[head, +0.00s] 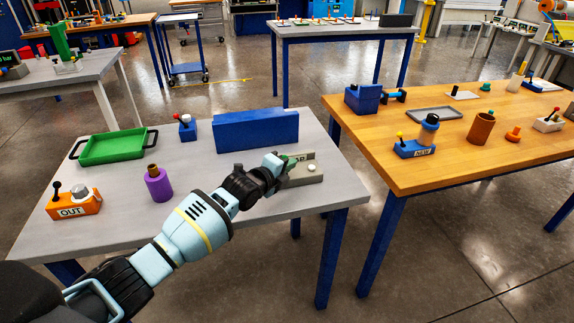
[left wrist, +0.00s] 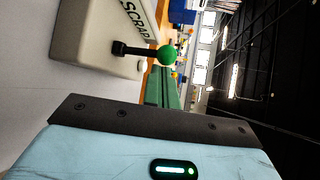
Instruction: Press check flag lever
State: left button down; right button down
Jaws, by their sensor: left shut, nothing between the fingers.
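A beige box (head: 305,176) labelled SCRAP sits at the right of the grey table; its label is partly covered by my gripper in the head view. In the left wrist view the SCRAP box (left wrist: 98,32) carries a black lever with a green ball (left wrist: 167,55). My left gripper (head: 284,161) is shut and empty, at the lever side of this box. Its green fingers (left wrist: 162,88) show close to the ball; I cannot tell whether they touch it. No label reading "check flag" is legible. My right gripper is out of view.
On the grey table (head: 225,195) are a blue block (head: 256,130), a small blue lever box (head: 188,131), a green tray (head: 112,147), a purple cylinder (head: 159,187) and an orange OUT box (head: 75,207). A wooden table (head: 450,170) with a blue NEW box (head: 413,149) stands at right.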

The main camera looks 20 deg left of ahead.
pick_arm(q)
jog(key=shift+a+f, duration=0.1)
jog(key=shift+a, duration=0.1)
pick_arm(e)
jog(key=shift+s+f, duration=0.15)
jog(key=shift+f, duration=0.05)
pick_arm(q)
jog(key=shift+s+f+b, duration=0.1)
jog(key=shift+b, duration=0.2)
jog(key=shift+a, duration=0.1)
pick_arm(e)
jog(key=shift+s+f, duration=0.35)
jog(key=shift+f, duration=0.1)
pick_arm(q)
jog(key=shift+s+a+n+t+b, duration=0.1)
jog(key=shift+a+n+t+b, duration=0.05)
jog(key=shift+n+t+b, duration=0.2)
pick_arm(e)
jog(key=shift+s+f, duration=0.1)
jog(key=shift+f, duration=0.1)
